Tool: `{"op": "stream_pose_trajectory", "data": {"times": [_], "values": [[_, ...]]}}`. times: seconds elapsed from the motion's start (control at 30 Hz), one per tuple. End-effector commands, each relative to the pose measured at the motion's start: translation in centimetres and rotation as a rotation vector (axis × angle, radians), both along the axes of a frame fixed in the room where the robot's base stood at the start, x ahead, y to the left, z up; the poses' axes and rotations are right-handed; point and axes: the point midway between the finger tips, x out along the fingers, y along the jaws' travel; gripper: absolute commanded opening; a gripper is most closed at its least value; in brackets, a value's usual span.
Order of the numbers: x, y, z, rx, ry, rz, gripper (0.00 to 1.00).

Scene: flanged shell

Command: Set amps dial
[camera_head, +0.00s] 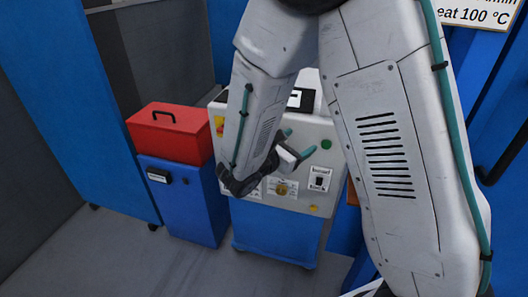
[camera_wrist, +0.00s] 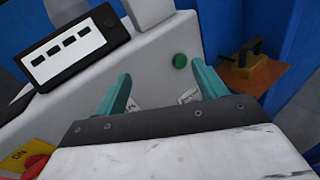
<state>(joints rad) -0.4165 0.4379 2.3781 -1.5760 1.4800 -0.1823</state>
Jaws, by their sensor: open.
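The welding-type machine has a pale control panel (camera_head: 309,205) on a blue cabinet. A yellowish dial (camera_head: 282,189) sits on a white label low on the panel; its lettering is too small to read. Another white label to its left is partly hidden by my arm, so I cannot tell which is the amps dial. My gripper (camera_head: 296,143) is open and empty in front of the panel, above the yellowish dial. In the wrist view its two teal fingers (camera_wrist: 161,72) are spread, with parts of white labels showing between and beside them; no dial is clear there.
A green button (camera_head: 326,144) and a switch (camera_head: 319,178) are on the panel's right. A red button (camera_wrist: 36,165) on yellow is at its left. A display box (camera_wrist: 70,48) stands on top. A red toolbox (camera_head: 170,133) sits on a blue cabinet at left.

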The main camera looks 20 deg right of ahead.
Motion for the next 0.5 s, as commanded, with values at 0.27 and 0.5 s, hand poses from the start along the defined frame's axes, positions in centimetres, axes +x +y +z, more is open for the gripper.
{"op": "stream_pose_trajectory", "data": {"times": [0.27,0.5], "values": [[4.6,7.9,-8.1,-0.228,0.165,0.406,0.71],[5.9,9.4,-10.2,-0.273,0.194,0.502,0.71]]}}
